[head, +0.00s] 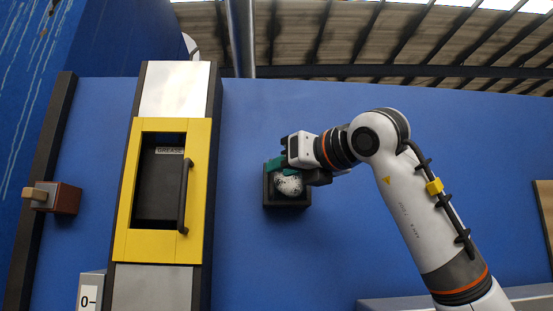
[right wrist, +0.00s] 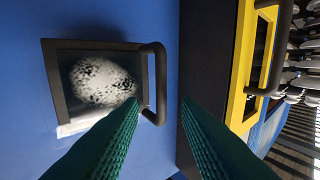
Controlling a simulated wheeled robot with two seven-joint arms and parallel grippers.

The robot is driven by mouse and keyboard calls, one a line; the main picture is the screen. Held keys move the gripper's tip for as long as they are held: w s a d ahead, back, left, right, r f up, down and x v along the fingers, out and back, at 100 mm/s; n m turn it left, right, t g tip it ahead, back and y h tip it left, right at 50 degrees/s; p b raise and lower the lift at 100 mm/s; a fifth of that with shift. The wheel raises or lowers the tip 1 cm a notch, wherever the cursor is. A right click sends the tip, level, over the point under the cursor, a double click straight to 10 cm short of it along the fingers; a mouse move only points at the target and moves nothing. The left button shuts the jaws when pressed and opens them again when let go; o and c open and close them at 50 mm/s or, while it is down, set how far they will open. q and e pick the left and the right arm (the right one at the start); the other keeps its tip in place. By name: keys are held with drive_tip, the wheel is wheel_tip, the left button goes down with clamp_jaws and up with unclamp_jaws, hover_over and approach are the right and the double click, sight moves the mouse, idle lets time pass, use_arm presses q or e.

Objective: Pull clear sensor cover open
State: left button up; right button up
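The sensor box (head: 287,203) is a small black-framed square on the blue wall in the head view. It also shows in the right wrist view (right wrist: 50,75), with a white, black-speckled round sensor (right wrist: 100,80) behind its clear front. A black bar handle (right wrist: 161,75) is at the box's right edge in that view. The clear cover seems to lie flat on the frame. My right gripper (right wrist: 160,104) is open, its green fingers spread with the lower part of the handle between them, closer to the left finger. In the head view, the gripper (head: 284,163) hides the box's upper part.
A yellow-framed cabinet (head: 123,190) labelled GREASE, with a dark door and bar handle (head: 186,195), stands left of the box. A brown block with a tan knob (head: 66,198) is at far left.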

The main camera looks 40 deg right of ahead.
drive_tip(key=shift+w+p, duration=0.4)
drive_tip(key=shift+w, duration=0.95)
drive_tip(key=shift+c, duration=0.4)
clamp_jaws()
